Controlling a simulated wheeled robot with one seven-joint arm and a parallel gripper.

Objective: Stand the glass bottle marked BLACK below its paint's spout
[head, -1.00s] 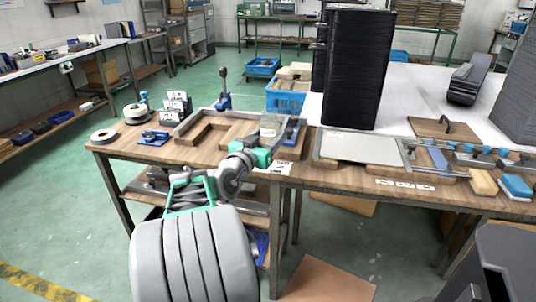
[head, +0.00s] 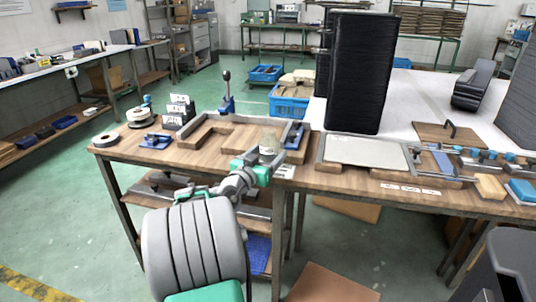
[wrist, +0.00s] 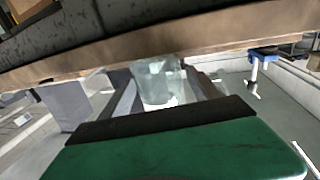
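A clear glass bottle (head: 269,141) is at the front right of the wooden tray on the bench. My gripper (head: 266,157) reaches it from the front, low over the bench edge. In the wrist view the bottle (wrist: 157,82) sits between the grey fingers, beyond the green gripper body, and the fingers appear shut on it. I cannot read any marking on the bottle. I cannot tell whether its base touches anything. No paint spout can be made out in either view.
The wooden tray (head: 190,127) has raised walls. A pale panel (head: 366,152) lies right, before a tall black stack (head: 358,75). The floor left of the bench is open.

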